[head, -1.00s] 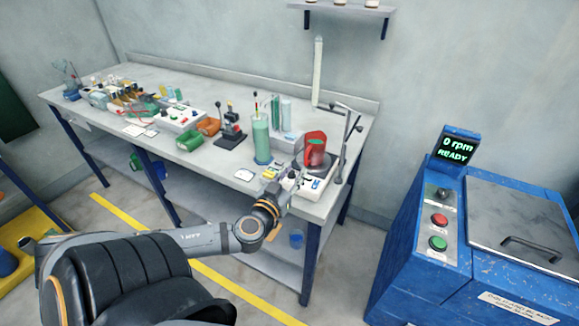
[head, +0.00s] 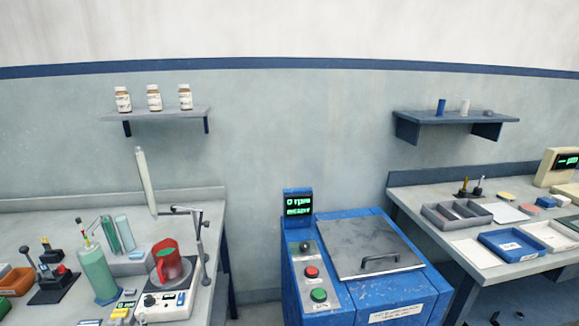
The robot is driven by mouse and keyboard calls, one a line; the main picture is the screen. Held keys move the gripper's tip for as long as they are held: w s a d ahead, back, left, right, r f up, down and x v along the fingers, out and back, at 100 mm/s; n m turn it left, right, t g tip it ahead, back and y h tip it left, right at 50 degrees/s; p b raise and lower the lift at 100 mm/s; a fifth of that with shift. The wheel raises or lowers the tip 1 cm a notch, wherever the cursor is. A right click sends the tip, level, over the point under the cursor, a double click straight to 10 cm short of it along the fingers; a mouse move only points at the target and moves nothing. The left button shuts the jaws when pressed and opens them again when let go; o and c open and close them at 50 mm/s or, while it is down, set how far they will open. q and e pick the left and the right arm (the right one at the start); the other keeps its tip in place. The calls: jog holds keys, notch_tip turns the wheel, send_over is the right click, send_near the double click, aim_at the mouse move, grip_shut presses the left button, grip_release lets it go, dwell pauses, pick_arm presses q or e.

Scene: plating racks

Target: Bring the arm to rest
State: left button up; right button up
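Neither of my grippers can be made out in the head view, and no part of my arms is clear. A red jug (head: 164,252) stands upright on the round top of a white stirrer or hotplate (head: 160,305) with a dial, on the left bench (head: 60,222). Nothing is seen holding the jug. A metal stand (head: 203,250) with a side arm rises beside it.
A blue machine (head: 299,262) with a lid, red and green buttons and a lit display stands between the benches. A green cylinder (head: 98,275) stands left of the jug. The right bench carries grey (head: 432,218) and blue (head: 490,241) trays. Bottles (head: 154,99) stand on a wall shelf.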

pick_arm(q)
jog(key=s+d+f+m+g+h, duration=0.15)
jog(key=s+d+f+g, duration=0.25)
jog(key=s+f+g, duration=0.4)
jog(key=s+d+f+m+g+h, duration=0.1)
jog(key=s+d+f+m+h, duration=0.15)
jog(key=d, duration=0.35)
jog(key=s+d+f+m+g+h, duration=0.1)
jog(key=d+f+m+h, duration=0.15)
jog(key=d, duration=0.25)
notch_tip(320, 180, down, 26)
jog(key=s+a+n+g, duration=0.1)
jog(key=s+a+g, duration=0.1)
jog(key=a, duration=0.1)
jog(key=s+a+f, duration=0.1)
jog(key=s+f, duration=1.5)
jog(key=s, duration=0.2)
jog(key=shift+s+g, duration=0.4)
jog(key=shift+n+h, duration=0.25)
